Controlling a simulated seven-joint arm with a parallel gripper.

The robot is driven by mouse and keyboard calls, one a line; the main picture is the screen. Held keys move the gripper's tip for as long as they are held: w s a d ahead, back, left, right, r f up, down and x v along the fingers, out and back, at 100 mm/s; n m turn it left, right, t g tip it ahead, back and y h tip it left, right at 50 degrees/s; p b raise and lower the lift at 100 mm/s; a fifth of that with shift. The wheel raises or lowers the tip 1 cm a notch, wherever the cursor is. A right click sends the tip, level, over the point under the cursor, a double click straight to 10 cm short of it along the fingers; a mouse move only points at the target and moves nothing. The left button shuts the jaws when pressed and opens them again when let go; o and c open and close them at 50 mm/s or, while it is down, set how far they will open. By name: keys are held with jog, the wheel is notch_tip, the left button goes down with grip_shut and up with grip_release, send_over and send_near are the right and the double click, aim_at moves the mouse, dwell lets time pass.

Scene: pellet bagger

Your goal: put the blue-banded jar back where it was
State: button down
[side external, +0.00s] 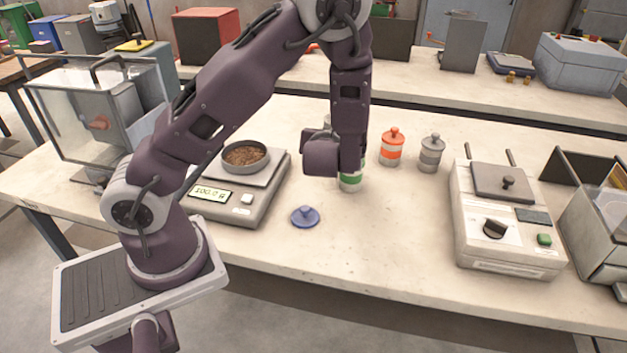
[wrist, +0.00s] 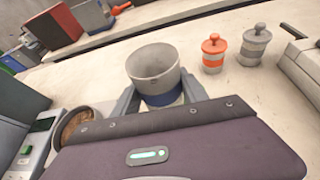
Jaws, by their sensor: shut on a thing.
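The blue-banded jar (wrist: 155,72) is a pale grey, lidless cylinder with a blue band low on its side. In the wrist view it stands between the fingers of my gripper (wrist: 161,92), which is shut on it. Its visible inside looks empty. I cannot tell whether its base touches the bench. In the side view my gripper (side external: 322,155) is above the middle of the bench, and the arm mostly hides the jar. A blue knobbed lid (side external: 305,216) lies on the bench in front of the gripper.
A green-banded jar (side external: 350,182) is partly hidden by my arm. An orange-banded jar (side external: 391,150) and a grey jar (side external: 431,155) stand to the right, lidded. A balance (side external: 235,207) holds a pan of brown pellets (side external: 245,155) on the left. A sealer-like machine (side external: 505,225) stands right. The front middle is clear.

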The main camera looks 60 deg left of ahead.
send_over(318, 183)
notch_tip(318, 183, down, 3)
jog(key=shift+t+h, duration=0.3)
jog(key=shift+h, duration=0.1)
notch_tip(318, 183, down, 10)
jog(key=shift+r, duration=0.25)
jog(key=shift+f, duration=0.15)
jog(key=c, duration=0.9)
grip_release()
